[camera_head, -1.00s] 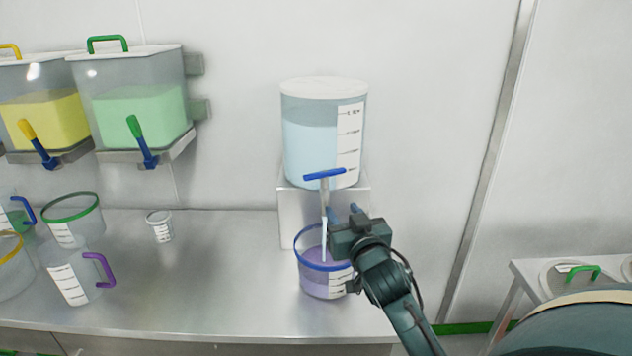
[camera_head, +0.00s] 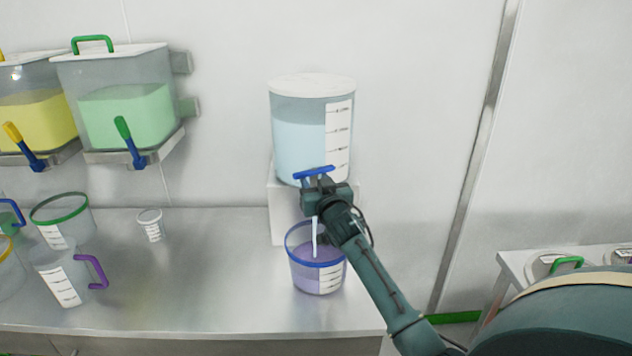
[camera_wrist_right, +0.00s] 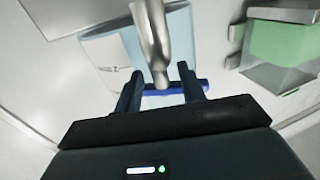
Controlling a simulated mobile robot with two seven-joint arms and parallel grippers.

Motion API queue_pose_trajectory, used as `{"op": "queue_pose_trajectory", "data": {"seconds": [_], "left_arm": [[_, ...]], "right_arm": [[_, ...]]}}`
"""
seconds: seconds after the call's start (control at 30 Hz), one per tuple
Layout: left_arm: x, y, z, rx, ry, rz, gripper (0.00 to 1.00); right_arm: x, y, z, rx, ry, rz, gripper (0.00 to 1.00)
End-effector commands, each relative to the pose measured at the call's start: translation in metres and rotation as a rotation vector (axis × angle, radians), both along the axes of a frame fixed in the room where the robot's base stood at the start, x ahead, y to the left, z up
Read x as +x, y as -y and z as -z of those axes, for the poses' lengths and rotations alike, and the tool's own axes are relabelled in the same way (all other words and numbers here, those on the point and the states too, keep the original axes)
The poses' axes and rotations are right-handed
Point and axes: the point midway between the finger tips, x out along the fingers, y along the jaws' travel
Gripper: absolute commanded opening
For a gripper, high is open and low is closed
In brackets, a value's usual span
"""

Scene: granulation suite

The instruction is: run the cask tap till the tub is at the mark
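The cask (camera_head: 298,140), clear with a white lid and holding pale blue liquid, stands on a white block. Its tap has a blue bar handle (camera_head: 314,172), also in the right wrist view (camera_wrist_right: 165,89). A pale stream (camera_head: 314,243) falls from below the tap into the tub (camera_head: 318,279), which has a blue rim, purple-looking contents and a white scale. The exact level against the mark is too small to read. My right gripper (camera_head: 317,184) is at the handle; in the wrist view its fingers (camera_wrist_right: 159,76) are apart, around part of the bar. My left gripper is not in view.
Wall tanks with yellow (camera_head: 32,115) and green (camera_head: 125,105) liquid hang at the left. Several measuring jugs, one with a purple handle (camera_head: 97,271), and a small cup (camera_head: 151,225) stand left on the steel bench (camera_head: 200,285). The bench between cup and tub is clear.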

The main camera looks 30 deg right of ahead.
Motion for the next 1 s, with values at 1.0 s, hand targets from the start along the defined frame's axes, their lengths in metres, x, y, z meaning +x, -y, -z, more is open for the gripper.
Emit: {"op": "queue_pose_trajectory", "data": {"seconds": [1.0], "left_arm": [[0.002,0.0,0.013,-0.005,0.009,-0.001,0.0]], "right_arm": [[0.002,-0.004,0.004,0.006,0.008,0.056,0.0]]}}
